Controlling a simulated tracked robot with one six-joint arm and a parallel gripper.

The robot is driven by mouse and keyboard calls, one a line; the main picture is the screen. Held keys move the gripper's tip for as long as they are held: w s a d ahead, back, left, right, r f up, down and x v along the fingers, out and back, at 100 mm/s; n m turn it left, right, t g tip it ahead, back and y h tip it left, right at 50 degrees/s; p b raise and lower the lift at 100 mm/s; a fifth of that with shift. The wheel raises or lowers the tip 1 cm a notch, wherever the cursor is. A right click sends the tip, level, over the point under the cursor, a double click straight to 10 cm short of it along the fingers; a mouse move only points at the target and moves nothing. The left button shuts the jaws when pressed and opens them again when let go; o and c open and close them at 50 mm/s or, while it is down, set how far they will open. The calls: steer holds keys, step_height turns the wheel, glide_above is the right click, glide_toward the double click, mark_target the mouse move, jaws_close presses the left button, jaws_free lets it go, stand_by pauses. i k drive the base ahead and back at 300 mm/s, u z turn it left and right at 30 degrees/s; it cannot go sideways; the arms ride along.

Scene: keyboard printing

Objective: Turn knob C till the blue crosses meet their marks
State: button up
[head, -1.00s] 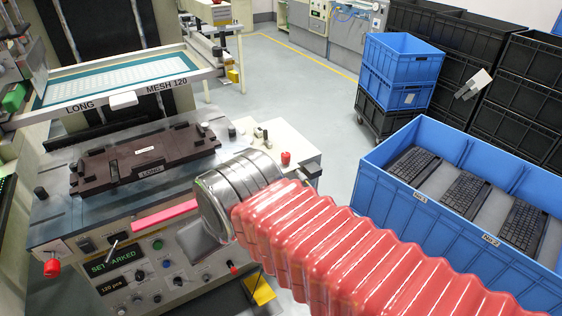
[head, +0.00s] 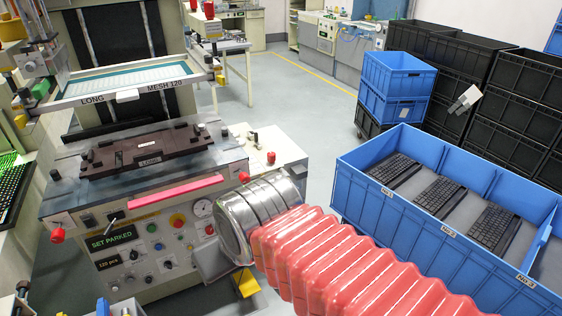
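A printing machine (head: 175,245) stands at the left in the head view, with a dark fixture marked LONG (head: 150,152) on its bed. A framed screen marked LONG and MESH 120 (head: 128,82) is above it. Red knobs show at the bed's front left (head: 57,236) and right (head: 271,157), and a black knob (head: 55,174) at its left. I cannot read any letter on them, so I cannot tell which is knob C. No blue crosses or marks can be made out. Only a grey part of my gripper (head: 213,263) shows past my metal wrist; its fingers are hidden.
A large blue crate (head: 410,215) with black keyboards stands at the right. Stacked blue and black crates stand behind it. The floor (head: 290,85) beyond the machine is clear.

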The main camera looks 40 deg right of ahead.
mark_target(272, 156)
steer(key=k, duration=1)
steer(key=z, duration=1.45)
steer(key=i, duration=1.35)
steer(key=u, duration=0.15)
